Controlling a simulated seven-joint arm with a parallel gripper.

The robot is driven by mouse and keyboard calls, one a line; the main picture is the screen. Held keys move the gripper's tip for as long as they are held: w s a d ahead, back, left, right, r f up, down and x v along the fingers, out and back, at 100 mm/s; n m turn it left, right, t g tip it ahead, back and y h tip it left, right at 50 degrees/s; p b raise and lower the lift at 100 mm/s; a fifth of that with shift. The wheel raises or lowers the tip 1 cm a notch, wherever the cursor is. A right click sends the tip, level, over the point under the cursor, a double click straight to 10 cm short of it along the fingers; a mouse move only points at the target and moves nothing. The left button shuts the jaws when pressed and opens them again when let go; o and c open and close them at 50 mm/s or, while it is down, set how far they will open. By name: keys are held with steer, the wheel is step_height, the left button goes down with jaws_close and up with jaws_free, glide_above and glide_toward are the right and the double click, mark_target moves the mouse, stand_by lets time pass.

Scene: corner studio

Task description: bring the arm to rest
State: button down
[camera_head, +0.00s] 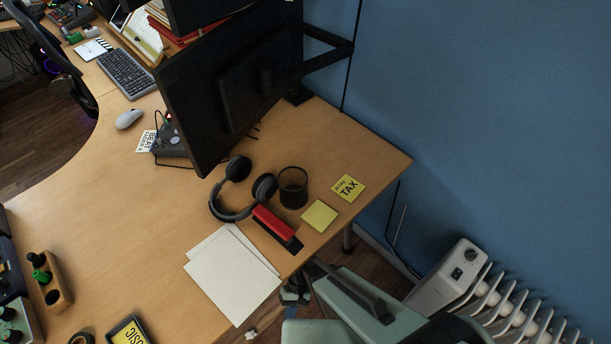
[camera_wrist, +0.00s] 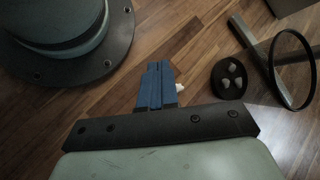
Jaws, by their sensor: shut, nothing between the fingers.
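My gripper (camera_wrist: 157,82) shows in the wrist view as two blue fingers closed against each other, with nothing held. It points down over the wooden floor (camera_wrist: 185,40). In the head view my pale green arm hangs low beyond the right front edge of the desk (camera_head: 150,240). The fingers cannot be made out clearly there.
By the near desk edge are white paper sheets (camera_head: 232,275), a red stapler (camera_head: 273,222), headphones (camera_head: 231,207), a dark cup (camera_head: 293,190) and a yellow sticky pad (camera_head: 319,215). A white radiator (camera_head: 500,305) and blue wall (camera_head: 500,120) are at right.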

steer(key=d+r+m+t+h, duration=0.1)
steer(key=d+r, duration=0.1)
steer(key=d, duration=0.9)
steer(key=d+r+m+h, duration=0.1)
steer(key=d+r+m, duration=0.1)
steer(key=d, duration=1)
steer(key=shift+d+r+t+h, duration=0.15)
steer(key=shift+r+t+h, duration=0.15)
steer(key=shift+t+h, duration=0.1)
